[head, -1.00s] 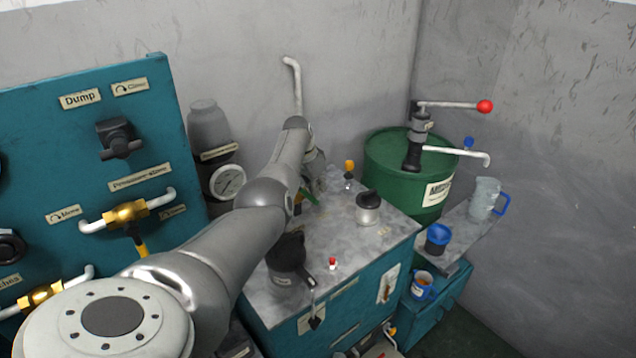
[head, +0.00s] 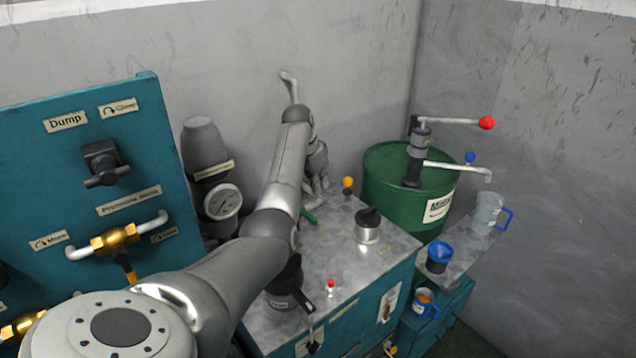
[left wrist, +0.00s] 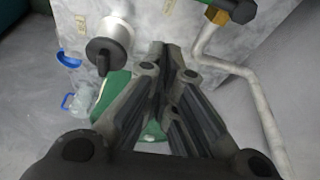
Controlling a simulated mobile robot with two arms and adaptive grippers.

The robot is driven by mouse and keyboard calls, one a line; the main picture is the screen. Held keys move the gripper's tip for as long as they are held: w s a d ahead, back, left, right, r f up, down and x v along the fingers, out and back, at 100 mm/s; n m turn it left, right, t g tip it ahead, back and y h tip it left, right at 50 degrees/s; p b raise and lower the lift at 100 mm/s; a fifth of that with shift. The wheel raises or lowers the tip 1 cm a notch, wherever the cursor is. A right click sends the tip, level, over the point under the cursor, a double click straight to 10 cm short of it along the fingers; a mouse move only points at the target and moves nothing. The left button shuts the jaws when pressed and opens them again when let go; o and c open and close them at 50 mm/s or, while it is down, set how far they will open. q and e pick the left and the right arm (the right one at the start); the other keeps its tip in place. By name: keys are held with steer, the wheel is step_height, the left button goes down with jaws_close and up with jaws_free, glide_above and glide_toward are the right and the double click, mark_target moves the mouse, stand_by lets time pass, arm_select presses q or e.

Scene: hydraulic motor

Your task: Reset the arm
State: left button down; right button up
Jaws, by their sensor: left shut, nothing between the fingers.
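My left arm reaches from the lower left across the head view. My left gripper (head: 322,185) is partly hidden by its own wrist, above the back of the grey-topped teal cabinet (head: 340,262). In the left wrist view its dark fingers (left wrist: 166,50) come together at the tips with nothing between them. A metal filler with a black cap (head: 367,226) stands on the cabinet to the gripper's right; it also shows left of the fingers in the left wrist view (left wrist: 104,55). My right gripper is in neither view.
A green drum (head: 388,182) with a red-knobbed pump stands behind the cabinet. A jug (head: 486,213) and a blue-topped cup (head: 439,257) sit to the right. A teal control panel (head: 80,175) stands left. A white pipe (head: 291,88) rises behind my wrist.

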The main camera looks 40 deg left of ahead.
arm_select(q)
steer(key=shift+v, duration=0.85)
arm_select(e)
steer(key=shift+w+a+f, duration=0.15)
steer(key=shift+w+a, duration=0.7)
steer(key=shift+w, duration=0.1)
arm_select(q)
steer(key=shift+s, duration=0.1)
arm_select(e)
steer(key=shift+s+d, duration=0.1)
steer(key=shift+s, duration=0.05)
